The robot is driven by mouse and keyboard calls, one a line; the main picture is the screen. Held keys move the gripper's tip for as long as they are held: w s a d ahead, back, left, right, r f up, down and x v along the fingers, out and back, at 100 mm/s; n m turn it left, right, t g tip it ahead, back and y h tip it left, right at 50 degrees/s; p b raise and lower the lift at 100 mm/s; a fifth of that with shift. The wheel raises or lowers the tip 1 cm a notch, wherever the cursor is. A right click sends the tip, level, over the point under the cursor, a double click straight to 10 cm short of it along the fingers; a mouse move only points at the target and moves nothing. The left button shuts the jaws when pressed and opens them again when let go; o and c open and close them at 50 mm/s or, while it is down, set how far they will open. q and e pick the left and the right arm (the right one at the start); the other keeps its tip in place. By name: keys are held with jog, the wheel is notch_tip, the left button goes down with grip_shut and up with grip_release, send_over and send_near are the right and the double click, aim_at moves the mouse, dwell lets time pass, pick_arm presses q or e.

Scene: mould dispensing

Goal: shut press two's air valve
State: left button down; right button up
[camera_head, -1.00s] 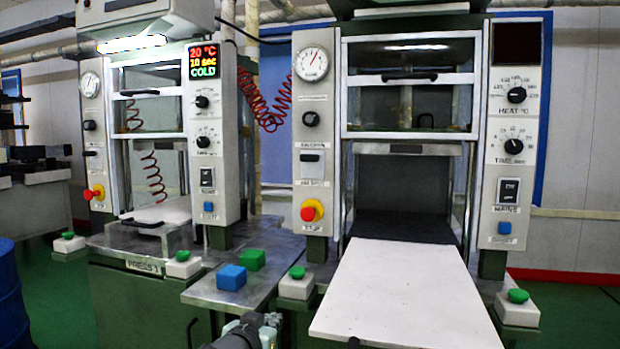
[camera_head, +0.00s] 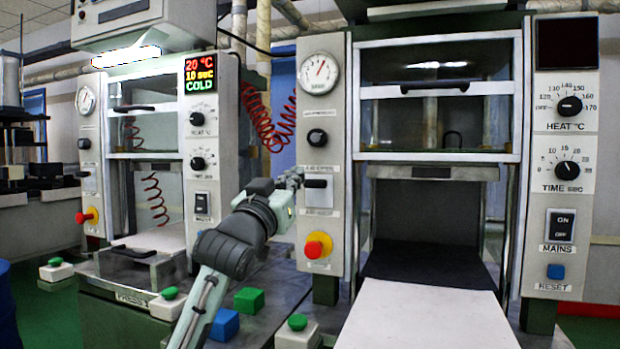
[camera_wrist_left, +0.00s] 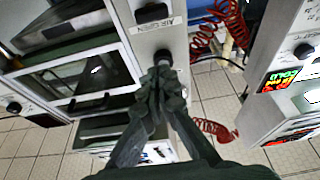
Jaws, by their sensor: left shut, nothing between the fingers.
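Press two (camera_head: 437,120) is the right-hand press. On its left column, a pale plate carries its air valve, a small dark lever (camera_head: 316,183) that looks roughly level. A label sits above the plate and another below it; the upper one reads AIR OPEN in the left wrist view (camera_wrist_left: 168,22). My left gripper (camera_head: 293,179) is just left of the lever, at about its height. In the left wrist view my left gripper (camera_wrist_left: 163,75) has its fingers together and empty. Its tips cover much of the lever; I cannot tell if they touch. My right gripper is out of view.
A black knob (camera_head: 317,137) is above the valve and a red stop button (camera_head: 318,245) below it. Press one (camera_head: 150,150) stands to the left. Blue (camera_head: 223,325) and green (camera_head: 249,300) blocks lie on the bench below my arm. A coiled red hose (camera_head: 268,125) hangs behind.

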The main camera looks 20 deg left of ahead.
pick_arm(q)
notch_tip(320, 180, up, 4)
jog(key=p, duration=0.2)
send_over(317, 183)
jog(key=s, duration=0.2)
jog(key=shift+w+a+f, duration=0.2)
jog(key=shift+a, duration=0.2)
notch_tip(317, 183, down, 3)
jog(key=shift+f, duration=0.1)
jog(key=shift+s+f, duration=0.1)
jog(key=shift+f, duration=0.5)
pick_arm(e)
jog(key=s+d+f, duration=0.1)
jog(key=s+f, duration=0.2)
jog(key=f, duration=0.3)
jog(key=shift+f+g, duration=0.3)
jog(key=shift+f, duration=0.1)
pick_arm(q)
notch_tip(317, 183, down, 5)
jog(key=shift+r+b, duration=0.1)
jog(key=shift+b, duration=0.8)
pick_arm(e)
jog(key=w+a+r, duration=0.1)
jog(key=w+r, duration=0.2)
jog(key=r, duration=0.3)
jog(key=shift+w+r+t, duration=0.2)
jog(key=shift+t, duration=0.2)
